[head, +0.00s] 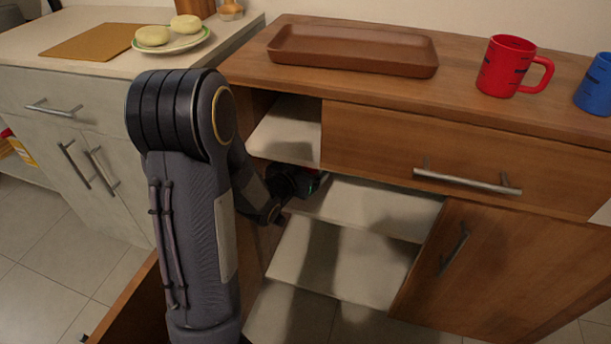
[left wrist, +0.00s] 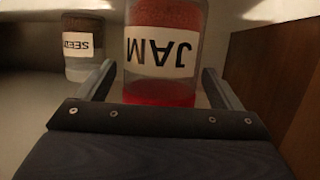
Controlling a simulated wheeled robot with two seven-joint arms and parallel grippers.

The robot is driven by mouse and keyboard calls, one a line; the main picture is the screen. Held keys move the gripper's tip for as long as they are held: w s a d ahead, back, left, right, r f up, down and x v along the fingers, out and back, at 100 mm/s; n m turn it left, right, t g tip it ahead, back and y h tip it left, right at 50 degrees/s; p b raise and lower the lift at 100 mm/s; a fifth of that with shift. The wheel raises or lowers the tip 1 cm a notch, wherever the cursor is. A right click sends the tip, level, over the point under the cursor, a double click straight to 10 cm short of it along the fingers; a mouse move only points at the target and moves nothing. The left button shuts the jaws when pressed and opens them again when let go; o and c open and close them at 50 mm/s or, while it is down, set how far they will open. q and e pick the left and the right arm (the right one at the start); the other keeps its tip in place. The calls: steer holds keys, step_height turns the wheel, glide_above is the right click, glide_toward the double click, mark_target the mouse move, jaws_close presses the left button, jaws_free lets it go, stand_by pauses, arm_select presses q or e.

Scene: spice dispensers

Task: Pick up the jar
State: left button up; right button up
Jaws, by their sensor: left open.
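My left gripper (left wrist: 168,85) is open, with one finger on each side of the jar. I cannot tell whether the fingers touch it. In the head view my left gripper (head: 308,183) reaches into the open cabinet at shelf height, and the jar is mostly hidden there by the arm and shelf. My right gripper is not in view.
A second labelled jar (left wrist: 83,47) stands left of the jam jar. A wooden wall (left wrist: 285,85) is close on the right. The cabinet shelf (head: 375,205) looks bare right of the gripper. A tray (head: 352,52) and red mug (head: 508,68) stand on the countertop.

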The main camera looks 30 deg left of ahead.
arm_select(q)
steer(key=c, duration=1.1)
steer(key=shift+c, duration=0.8)
steer(key=shift+r, duration=0.15)
